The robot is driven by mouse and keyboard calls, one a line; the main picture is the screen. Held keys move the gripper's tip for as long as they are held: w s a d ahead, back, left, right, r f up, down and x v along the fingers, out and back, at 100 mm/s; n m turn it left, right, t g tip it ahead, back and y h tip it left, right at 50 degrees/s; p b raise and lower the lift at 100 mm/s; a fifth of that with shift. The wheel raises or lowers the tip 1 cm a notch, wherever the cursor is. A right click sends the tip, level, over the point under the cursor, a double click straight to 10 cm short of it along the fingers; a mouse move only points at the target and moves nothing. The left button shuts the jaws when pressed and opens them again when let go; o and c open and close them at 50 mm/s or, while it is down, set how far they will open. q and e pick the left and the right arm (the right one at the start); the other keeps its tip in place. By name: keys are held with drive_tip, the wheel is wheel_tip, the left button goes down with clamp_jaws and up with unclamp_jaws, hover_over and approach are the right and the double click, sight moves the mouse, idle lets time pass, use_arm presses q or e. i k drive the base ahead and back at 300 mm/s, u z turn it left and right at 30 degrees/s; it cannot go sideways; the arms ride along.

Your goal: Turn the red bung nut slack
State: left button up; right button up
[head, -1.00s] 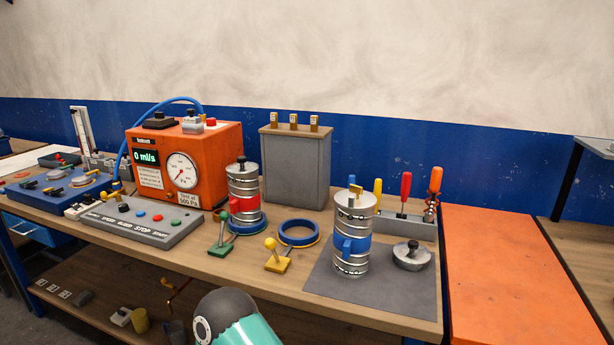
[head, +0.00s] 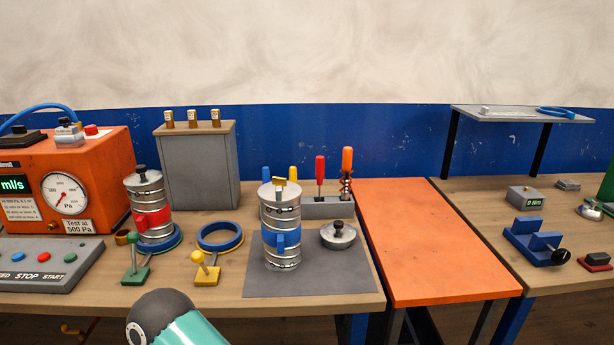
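A metal spiral-duct canister with a red band (head: 152,218) stands upright at the left of the bench, in a blue ring (head: 163,243). A black knob (head: 141,172) sits on its top; I cannot tell a separate red nut there. Neither gripper is in view; only a teal and black arm part of mine shows at the bottom.
An orange pressure tester (head: 99,160) and a grey button panel (head: 45,265) stand at the left. A rack (head: 322,208) holds screwdriver-like tools. An empty blue ring (head: 220,237) lies between the canisters. The orange board (head: 430,240) is clear; a blue fixture (head: 537,242) stands at the right.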

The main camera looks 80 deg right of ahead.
sight(278, 182)
drive_tip(key=z, duration=0.05)
drive_tip(key=i, duration=0.25)
drive_tip(key=z, duration=2.9)
drive_tip(key=i, duration=0.6)
drive_tip(key=u, duration=0.2)
drive_tip(key=k, duration=0.6)
drive_tip(key=z, duration=0.2)
drive_tip(key=i, duration=0.5)
drive_tip(key=u, duration=0.4)
drive_tip(key=k, duration=0.2)
drive_tip(key=z, duration=0.2)
